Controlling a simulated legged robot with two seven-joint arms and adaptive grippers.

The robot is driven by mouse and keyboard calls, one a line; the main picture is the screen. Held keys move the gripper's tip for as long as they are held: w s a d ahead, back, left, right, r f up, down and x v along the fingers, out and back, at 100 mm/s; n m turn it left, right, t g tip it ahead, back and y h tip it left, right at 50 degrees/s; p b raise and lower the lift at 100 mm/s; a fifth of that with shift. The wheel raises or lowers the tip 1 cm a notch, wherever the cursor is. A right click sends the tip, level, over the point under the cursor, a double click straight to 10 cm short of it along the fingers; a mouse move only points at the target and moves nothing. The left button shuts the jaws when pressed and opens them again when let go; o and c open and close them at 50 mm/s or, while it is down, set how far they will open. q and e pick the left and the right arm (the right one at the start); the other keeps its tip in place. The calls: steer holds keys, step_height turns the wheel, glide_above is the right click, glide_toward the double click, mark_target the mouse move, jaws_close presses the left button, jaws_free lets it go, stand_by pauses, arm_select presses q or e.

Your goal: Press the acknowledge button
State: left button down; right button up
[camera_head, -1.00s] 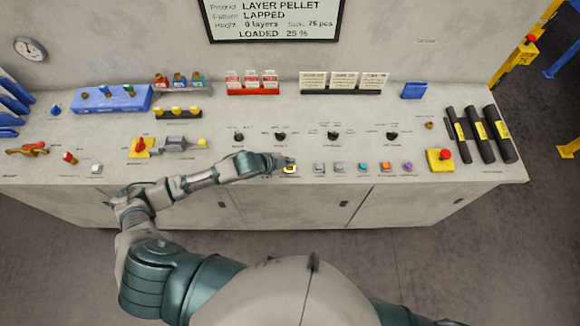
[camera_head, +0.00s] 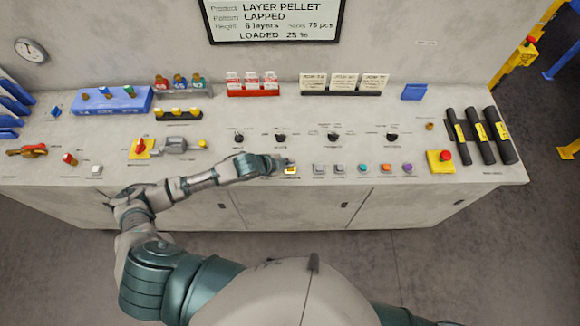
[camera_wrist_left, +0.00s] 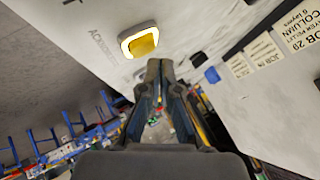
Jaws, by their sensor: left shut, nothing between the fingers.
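The acknowledge button (camera_head: 291,170) is a small yellow square in a pale frame, near the front edge of the console. In the left wrist view the button (camera_wrist_left: 142,43) looks large, with its partly readable label beside it. My left gripper (camera_head: 287,162) is shut and empty, just behind the button in the head view. In the left wrist view its fingertips (camera_wrist_left: 160,63) are close to the button's edge and do not cover its yellow face. I cannot tell whether they touch the panel. My right gripper is not in view.
Right of the button is a row of small buttons, including a grey one (camera_head: 318,168) and a teal one (camera_head: 363,168). Rotary knobs (camera_head: 334,135) stand behind them. A red emergency button on a yellow box (camera_head: 440,161) is at the right. A yellow-and-red switch (camera_head: 141,148) is at the left.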

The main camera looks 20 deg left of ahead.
arm_select(q)
steer(key=shift+f, duration=0.1)
steer(key=shift+d+f, duration=0.1)
steer(key=shift+f, duration=0.1)
steer(key=shift+f, duration=0.5)
stand_by(0.9)
steer(key=shift+r, duration=0.1)
steer(key=shift+r+p, duration=0.8)
steer(key=shift+p, duration=0.4)
